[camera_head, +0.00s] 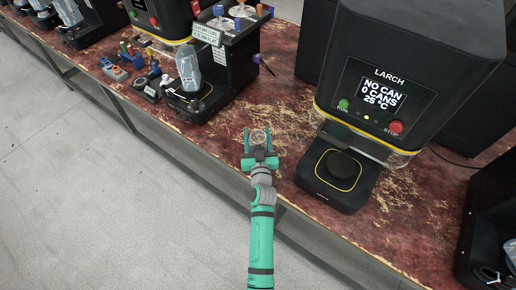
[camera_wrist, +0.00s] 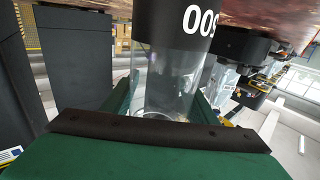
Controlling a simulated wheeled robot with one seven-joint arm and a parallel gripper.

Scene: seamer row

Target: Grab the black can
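My gripper (camera_head: 260,136) is low over the table, its two green fingers spread wide. A round, clear-topped can (camera_head: 259,137) stands between the fingers in the head view, and its lower part is hidden there. In the wrist view the can is close up between the fingers, with a transparent part (camera_wrist: 172,85) and a black band (camera_wrist: 175,25) bearing pale digits. The can looks upright. Whether the fingers touch its sides is not clear. No other black can is clearly seen.
To the left is a black stand (camera_head: 225,62) holding a clear container (camera_head: 189,68). The worn red table (camera_head: 420,220) has bare room around the gripper.

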